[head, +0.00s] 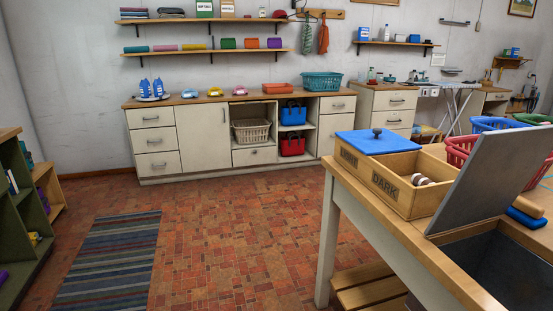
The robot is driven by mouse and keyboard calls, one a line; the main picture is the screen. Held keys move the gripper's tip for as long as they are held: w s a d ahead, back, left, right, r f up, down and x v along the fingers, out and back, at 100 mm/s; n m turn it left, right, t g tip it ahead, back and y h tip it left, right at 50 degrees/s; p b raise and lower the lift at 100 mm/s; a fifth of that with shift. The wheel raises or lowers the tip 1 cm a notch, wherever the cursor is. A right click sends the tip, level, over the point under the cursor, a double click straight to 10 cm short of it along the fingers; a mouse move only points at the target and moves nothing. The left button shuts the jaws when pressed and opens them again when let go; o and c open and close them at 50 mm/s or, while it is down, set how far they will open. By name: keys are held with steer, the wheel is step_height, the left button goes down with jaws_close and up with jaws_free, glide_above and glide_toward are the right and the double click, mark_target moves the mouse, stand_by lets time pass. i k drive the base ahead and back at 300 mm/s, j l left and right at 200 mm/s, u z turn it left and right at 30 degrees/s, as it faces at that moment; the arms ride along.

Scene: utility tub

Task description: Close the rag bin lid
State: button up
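A wooden two-part box (410,202) stands on the bench at the right, its front marked "DARK" on the right part; the left label is hard to read. The right part is open at the top, with pale round things (421,180) inside. A grey panel (498,170) stands tilted up beside the box, over an open dark tub (500,265). No label reading rag bin shows, so I cannot tell which of these is its lid. My gripper is not in view.
The wood-topped bench (405,243) fills the lower right, with a slatted shelf below. Red (461,150) and blue baskets stand behind the box. A striped rug (110,262) and green shelf (22,215) are at left. Cabinets (204,135) line the back wall. The middle floor is clear.

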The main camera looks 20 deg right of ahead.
mark_target(500, 164)
steer(key=i+j+z, duration=0.1)
steer(key=z, duration=0.3)
steer(key=i+j+z, duration=0.15)
steer(key=z, duration=0.2)
steer(key=i+j+z, duration=0.15)
steer(key=z, duration=0.25)
steer(key=i+j+z, duration=0.15)
steer(key=j+z, duration=0.15)
steer(key=z, duration=0.15)
steer(key=i+j+z, duration=0.15)
steer(key=j+z, duration=0.2)
steer(key=z, duration=0.15)
steer(key=j+z, duration=0.3)
steer(key=j, duration=0.15)
steer(key=i+j+z, duration=0.1)
steer(key=j+z, duration=0.25)
steer(key=j, duration=0.1)
